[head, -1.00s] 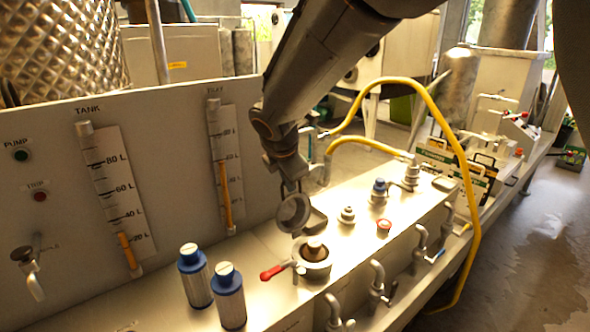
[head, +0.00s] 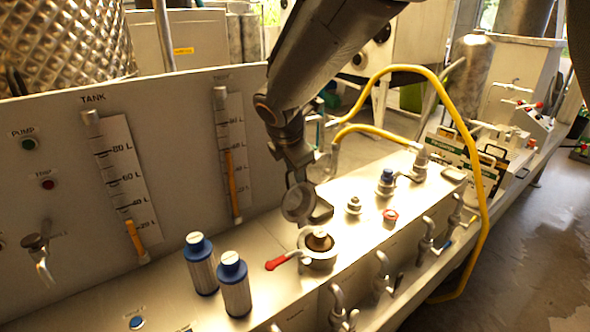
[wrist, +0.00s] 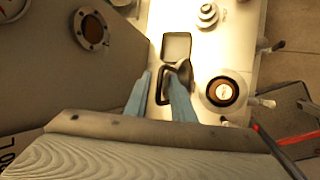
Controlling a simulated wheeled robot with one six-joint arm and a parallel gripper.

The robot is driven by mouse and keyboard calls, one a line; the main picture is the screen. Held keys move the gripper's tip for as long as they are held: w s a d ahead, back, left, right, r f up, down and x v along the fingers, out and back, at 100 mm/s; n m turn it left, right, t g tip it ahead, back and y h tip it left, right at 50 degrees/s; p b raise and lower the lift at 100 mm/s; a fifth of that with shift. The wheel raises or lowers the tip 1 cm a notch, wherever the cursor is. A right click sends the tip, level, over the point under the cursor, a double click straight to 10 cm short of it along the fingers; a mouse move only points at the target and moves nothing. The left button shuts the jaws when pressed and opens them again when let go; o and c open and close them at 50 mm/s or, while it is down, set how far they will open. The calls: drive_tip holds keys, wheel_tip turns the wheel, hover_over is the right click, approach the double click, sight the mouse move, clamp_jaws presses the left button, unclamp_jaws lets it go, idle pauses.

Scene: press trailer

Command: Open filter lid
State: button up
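The filter housing (head: 318,243) is a round metal socket on the bench top. A brown filter element shows inside it, and the housing appears again in the wrist view (wrist: 222,92). The grey round lid (head: 297,202) stands raised behind the housing, off its mouth. My gripper (head: 297,180) is just above and behind the lid in the head view. In the wrist view my two blue fingers (wrist: 158,82) are apart, and the right one overlaps a dark grey shape, probably the lid seen nearly edge-on. Whether a finger touches it, I cannot tell.
A red-handled valve (head: 283,260) sits just left of the housing. A dark-rimmed rectangular recess (wrist: 176,47) lies beyond the fingers. Fittings and a yellow hose (head: 465,130) occupy the right side.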

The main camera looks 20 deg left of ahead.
drive_tip(key=shift+s+f, duration=0.15)
drive_tip(key=b+v, duration=0.2)
drive_tip(key=v, duration=0.6)
drive_tip(key=shift+w, duration=0.2)
